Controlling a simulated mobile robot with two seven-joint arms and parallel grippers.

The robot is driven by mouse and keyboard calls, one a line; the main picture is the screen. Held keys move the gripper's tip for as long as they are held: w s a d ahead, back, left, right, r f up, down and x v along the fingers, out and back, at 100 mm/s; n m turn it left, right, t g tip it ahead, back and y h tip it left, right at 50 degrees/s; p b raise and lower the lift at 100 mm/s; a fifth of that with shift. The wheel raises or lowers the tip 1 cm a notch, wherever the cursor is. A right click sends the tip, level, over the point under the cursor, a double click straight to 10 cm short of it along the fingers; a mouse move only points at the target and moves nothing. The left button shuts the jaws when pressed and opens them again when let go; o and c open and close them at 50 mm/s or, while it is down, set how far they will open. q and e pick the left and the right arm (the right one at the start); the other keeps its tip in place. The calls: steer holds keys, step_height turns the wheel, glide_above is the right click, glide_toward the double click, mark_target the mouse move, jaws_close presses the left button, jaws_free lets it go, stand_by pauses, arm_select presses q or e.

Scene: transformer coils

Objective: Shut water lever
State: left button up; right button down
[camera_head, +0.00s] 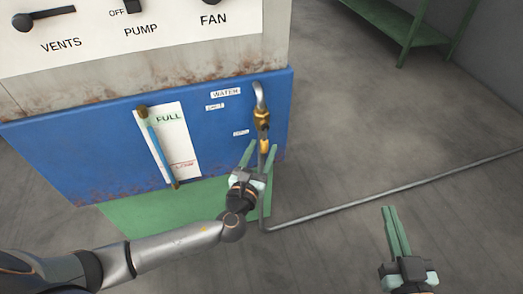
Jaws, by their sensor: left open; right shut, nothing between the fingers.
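The water valve (262,120) is a brass fitting on a grey pipe that bends out of the blue panel, beside a label reading WATER (226,92). Its lever is hard to make out; a brass part shows low on the fitting, just above my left gripper. My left gripper (259,155) is open, its green fingers spread at the lower end of the valve around the pipe line. Whether they touch it I cannot tell. My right gripper (391,210) is shut and empty, over the floor at the lower right.
A level gauge (160,145) marked FULL and LOW is on the blue panel (75,150). Above are knobs for VENTS (44,18), PUMP and FAN. A grey pipe (390,193) runs right along the floor. A green shelf (410,25) stands at the back.

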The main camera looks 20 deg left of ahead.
arm_select(q)
jaws_close()
stand_by(1.4)
